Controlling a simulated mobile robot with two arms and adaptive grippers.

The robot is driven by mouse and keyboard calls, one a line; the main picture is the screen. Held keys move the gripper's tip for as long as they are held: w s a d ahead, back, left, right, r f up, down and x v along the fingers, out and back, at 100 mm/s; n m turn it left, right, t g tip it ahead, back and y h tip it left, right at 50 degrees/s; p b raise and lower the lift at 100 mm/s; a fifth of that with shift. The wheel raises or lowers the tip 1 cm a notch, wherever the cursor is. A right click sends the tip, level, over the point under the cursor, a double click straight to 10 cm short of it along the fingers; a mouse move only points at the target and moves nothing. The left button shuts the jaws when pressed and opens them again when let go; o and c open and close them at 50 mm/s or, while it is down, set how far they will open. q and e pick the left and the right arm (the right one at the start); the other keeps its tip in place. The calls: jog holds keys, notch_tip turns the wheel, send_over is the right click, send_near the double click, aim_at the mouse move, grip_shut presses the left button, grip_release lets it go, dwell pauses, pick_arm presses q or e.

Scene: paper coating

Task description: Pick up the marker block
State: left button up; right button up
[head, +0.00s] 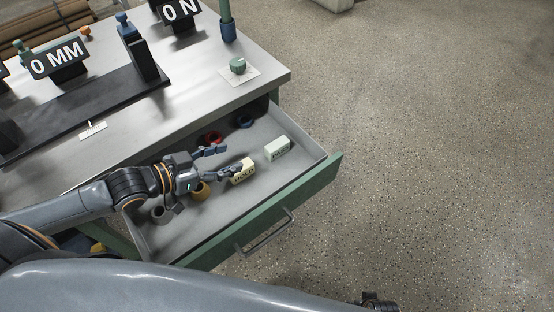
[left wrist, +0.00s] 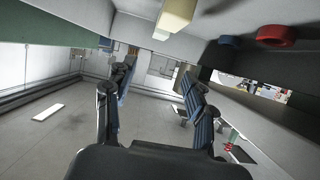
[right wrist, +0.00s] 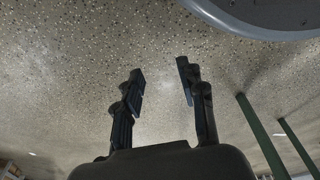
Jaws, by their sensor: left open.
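Two small blocks lie in the open drawer (head: 178,237). The cream block (head: 242,172) has dark lettering that seems to read HOLD. The pale green-white block (head: 277,149) to its right has lettering too small to read surely. I cannot tell which is the marker block. My left gripper (head: 234,157) is open and empty over the drawer, its lower finger overlapping the cream block's top edge in the head view. In the left wrist view the fingers (left wrist: 155,85) are apart, and the cream block (left wrist: 177,14) shows at the top. My right gripper (right wrist: 161,75) is open and empty above the floor.
Red (head: 212,137), blue (head: 244,121), yellow (head: 200,191) and grey (head: 158,213) rings lie in the drawer near my left gripper. The drawer has a green front with a handle (head: 266,236). The table (head: 190,92) above holds a green knob (head: 238,66) and display stands.

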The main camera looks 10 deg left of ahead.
pick_arm(q)
jog(key=shift+f+b, duration=0.3)
jog(key=shift+f, duration=0.45)
jog(key=b, duration=0.2)
send_near(272, 147)
jog(key=x, duration=0.2)
jog(key=shift+w+f, duration=0.3)
jog(key=shift+w, duration=0.05)
jog(key=b+x, duration=0.1)
jog(key=x, duration=0.4)
jog(key=shift+w+d, duration=0.1)
jog(key=shift+d, duration=0.1)
jog(key=shift+w+d+f, duration=0.15)
jog(key=shift+w+d, duration=0.2)
jog(key=shift+w, duration=0.05)
jog(key=c, duration=1.1)
pick_arm(e)
jog(key=w+r, duration=0.4)
jog(key=r, duration=0.7)
jog(key=shift+a+r+t, duration=0.2)
jog(key=shift+r+t, duration=0.1)
jog(key=shift+t, duration=0.1)
